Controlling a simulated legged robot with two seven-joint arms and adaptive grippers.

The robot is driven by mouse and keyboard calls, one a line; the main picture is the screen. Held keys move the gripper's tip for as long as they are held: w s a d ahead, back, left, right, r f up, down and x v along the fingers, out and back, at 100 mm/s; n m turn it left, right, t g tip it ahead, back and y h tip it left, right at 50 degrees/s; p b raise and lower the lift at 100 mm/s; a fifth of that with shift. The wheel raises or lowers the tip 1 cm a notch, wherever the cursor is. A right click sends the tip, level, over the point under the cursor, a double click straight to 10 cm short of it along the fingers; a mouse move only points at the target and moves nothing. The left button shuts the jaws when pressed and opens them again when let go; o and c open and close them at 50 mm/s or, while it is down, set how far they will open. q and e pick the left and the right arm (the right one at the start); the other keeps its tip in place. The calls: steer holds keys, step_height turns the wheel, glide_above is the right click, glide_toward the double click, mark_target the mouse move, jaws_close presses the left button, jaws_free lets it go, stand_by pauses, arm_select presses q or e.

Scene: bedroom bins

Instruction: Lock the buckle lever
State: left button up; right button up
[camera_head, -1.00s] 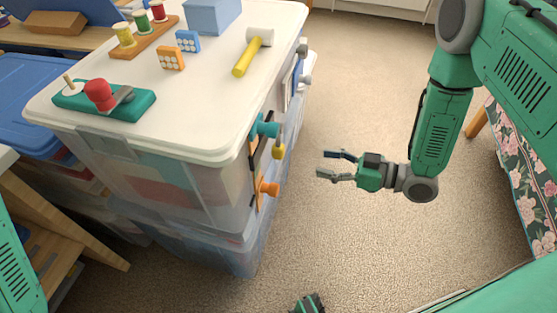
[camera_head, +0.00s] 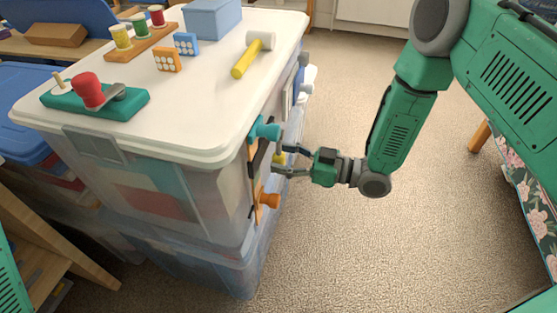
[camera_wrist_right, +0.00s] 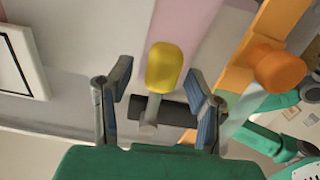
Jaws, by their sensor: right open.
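The lever has a yellow knob (camera_wrist_right: 165,67) on a grey stem (camera_wrist_right: 149,115), beside a dark cylinder (camera_wrist_right: 172,112), in the right wrist view. In the head view the yellow knob (camera_head: 280,158) shows only partly, at the side of the upper clear bin (camera_head: 215,195). My right gripper (camera_head: 277,161) is at that side, coming from the right. It is open, with its fingers (camera_wrist_right: 160,85) on either side of the knob and a gap left of it; contact on the right cannot be told. My left gripper is not in view.
A teal knob (camera_head: 264,130) is above the lever and an orange knob (camera_head: 268,198) below it on the bin's side. The white lid (camera_head: 190,90) carries a hammer (camera_head: 252,55), a teal toy with a red knob (camera_head: 95,98) and blocks. Carpet (camera_head: 340,240) to the right is clear.

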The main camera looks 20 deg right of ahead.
steer(key=shift+w+a, duration=0.3)
steer(key=shift+a, duration=0.1)
jaws_close()
